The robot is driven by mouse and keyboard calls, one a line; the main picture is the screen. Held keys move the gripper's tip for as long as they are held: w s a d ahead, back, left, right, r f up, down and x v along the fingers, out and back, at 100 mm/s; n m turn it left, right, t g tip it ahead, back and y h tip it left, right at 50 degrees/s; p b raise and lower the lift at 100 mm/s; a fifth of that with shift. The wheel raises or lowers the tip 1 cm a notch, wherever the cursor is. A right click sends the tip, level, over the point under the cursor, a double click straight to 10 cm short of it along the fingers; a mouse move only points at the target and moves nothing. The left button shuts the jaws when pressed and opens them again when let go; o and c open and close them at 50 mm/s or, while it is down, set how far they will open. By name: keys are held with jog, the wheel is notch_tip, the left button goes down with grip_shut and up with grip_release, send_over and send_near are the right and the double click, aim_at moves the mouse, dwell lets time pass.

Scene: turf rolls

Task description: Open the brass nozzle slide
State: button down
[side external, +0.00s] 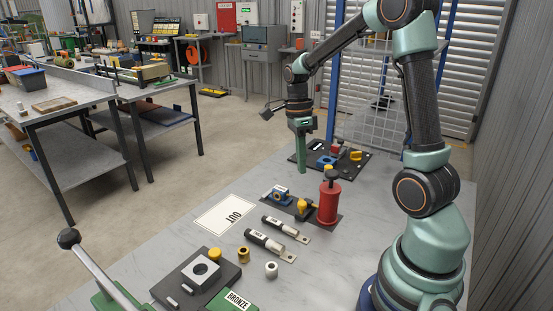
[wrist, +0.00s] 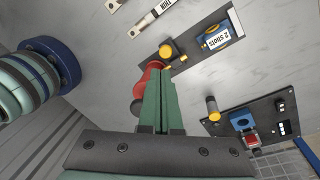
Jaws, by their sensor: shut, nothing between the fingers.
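I cannot tell for sure which part is the brass nozzle slide. One brass-yellow part (side external: 304,207) stands on the near dark plate beside a red bottle (side external: 329,203); it also shows in the wrist view (wrist: 168,50). Another yellow part (side external: 356,155) sits on the far dark plate, seen in the wrist view too (wrist: 212,108). My gripper (side external: 303,169) is shut and empty, pointing down above the table between the two plates. In the wrist view its green fingers (wrist: 166,72) cover part of the red bottle (wrist: 153,65).
A blue block (side external: 281,193) shares the near plate; the wrist view shows its "2 shots" label. The far plate also carries a blue block (side external: 327,161) and a red part. Two labelled tools, an OUT card (side external: 226,215) and small cylinders lie nearer the camera.

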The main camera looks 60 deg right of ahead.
aim_at(305, 205)
jog(key=s+f+m, duration=0.1)
jog(key=f+m, duration=0.2)
jog(key=m, duration=0.1)
jog(key=s+f+m+g, duration=0.1)
jog(key=f+m, duration=0.3)
jog(key=s+f+m+y, duration=0.1)
jog(key=f+m, duration=0.2)
jog(key=m, duration=0.1)
jog(key=shift+a+f+m+g, duration=0.25)
jog(key=shift+a+m+g, duration=0.05)
jog(key=shift+m+g, duration=0.1)
jog(key=shift+w+d, duration=0.1)
jog(key=shift+w, duration=0.65)
jog(key=shift+r, duration=0.15)
